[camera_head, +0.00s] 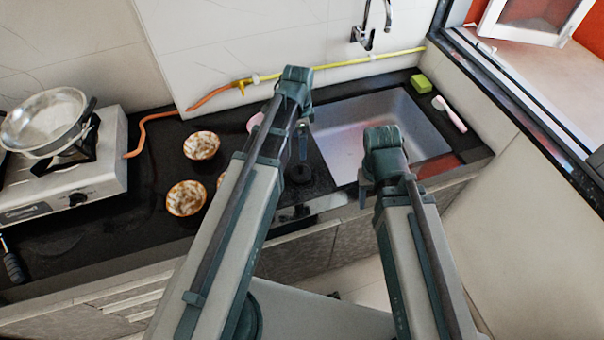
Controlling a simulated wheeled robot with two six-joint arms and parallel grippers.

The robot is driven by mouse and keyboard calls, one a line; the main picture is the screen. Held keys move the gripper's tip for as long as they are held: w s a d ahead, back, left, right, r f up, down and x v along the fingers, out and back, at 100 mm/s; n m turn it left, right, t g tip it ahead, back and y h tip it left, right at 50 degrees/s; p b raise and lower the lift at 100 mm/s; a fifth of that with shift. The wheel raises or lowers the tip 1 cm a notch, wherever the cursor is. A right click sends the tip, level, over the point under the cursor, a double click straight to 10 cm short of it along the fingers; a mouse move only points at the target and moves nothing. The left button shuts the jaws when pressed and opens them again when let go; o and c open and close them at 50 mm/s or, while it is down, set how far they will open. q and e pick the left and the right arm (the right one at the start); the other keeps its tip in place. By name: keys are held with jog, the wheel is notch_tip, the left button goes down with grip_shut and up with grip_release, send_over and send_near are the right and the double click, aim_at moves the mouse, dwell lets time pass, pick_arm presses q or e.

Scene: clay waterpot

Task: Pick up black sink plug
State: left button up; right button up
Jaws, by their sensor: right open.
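A small dark round piece, which looks like the black sink plug (299,174), lies on the black counter just left of the sink. It is hard to make out against the dark stone. My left gripper (303,142) points down above and behind it, mostly hidden by my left arm; its jaws cannot be made out. My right gripper (366,190) points down at the sink's front edge, to the right of the plug and apart from it. It is open, and I see nothing between its fingers.
The metal sink (335,125) lies right of the plug, with a faucet (362,35) behind. Patterned bowls (186,198) stand left of my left arm. A gas stove (75,180) with a pan (45,120) is far left. A green sponge (421,83) and brush (450,115) lie right.

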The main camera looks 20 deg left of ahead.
aim_at(301, 166)
pick_arm(q)
notch_tip(301, 166, down, 9)
jog(key=b, duration=0.8)
jog(key=shift+r+b, duration=0.15)
jog(key=shift+b, duration=0.15)
jog(key=shift+d, duration=0.1)
jog(key=f+b, duration=0.5)
jog(key=shift+w+d+f, duration=0.1)
jog(key=shift+w+f, duration=0.05)
jog(key=shift+w, duration=0.05)
jog(key=shift+c, duration=0.2)
jog(key=c, duration=1.1)
jog(key=shift+r, duration=0.2)
